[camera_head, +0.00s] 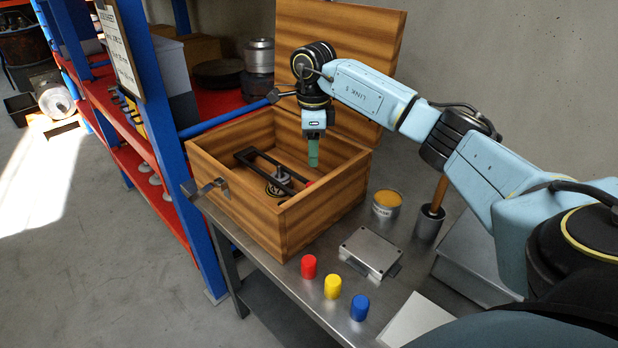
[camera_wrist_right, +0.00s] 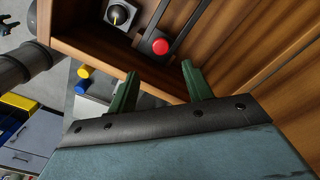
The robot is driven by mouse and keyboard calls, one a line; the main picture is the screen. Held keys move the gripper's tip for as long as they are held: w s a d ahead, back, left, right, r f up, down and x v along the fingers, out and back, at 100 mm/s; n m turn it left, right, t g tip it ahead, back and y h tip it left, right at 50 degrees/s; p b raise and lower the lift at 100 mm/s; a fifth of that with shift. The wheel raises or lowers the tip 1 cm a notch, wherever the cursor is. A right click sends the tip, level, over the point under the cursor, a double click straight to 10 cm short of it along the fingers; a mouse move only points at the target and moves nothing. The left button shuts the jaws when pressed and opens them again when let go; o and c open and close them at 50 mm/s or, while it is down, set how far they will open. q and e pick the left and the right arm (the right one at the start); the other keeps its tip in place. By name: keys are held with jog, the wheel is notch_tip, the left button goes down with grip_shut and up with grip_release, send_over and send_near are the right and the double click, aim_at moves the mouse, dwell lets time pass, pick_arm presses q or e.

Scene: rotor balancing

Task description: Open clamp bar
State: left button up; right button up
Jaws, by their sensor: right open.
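An open wooden box (camera_head: 300,222) stands on the metal table with its lid (camera_head: 345,45) tilted up at the back. Inside it is a dark bar frame (camera_head: 262,157), the likely clamp bar, over a small round part (camera_head: 280,180). A red knob (camera_wrist_right: 160,46) and two dark bars (camera_wrist_right: 193,22) show in the right wrist view, with a grey dial (camera_wrist_right: 118,14) beside them. My right gripper (camera_head: 313,160) points down inside the box opening, above the right part of the frame. In the right wrist view its green fingers (camera_wrist_right: 160,72) are apart with nothing between them. My left gripper is not seen.
Red, yellow and blue cylinders (camera_head: 332,286) stand in front of the box. A grey metal case (camera_head: 371,250), a tin (camera_head: 387,203) and a cup with a wooden handle (camera_head: 429,222) are at its right. A blue and red shelf (camera_head: 150,175) stands close on the left.

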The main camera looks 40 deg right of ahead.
notch_tip(320, 180, down, 4)
jog(key=shift+f, duration=0.1)
notch_tip(320, 180, down, 5)
jog(key=shift+r, duration=0.1)
jog(key=shift+w+f, duration=0.1)
jog(key=shift+f, duration=0.25)
jog(key=shift+c, duration=0.2)
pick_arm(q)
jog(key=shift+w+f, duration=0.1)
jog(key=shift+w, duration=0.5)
pick_arm(e)
grip_shut()
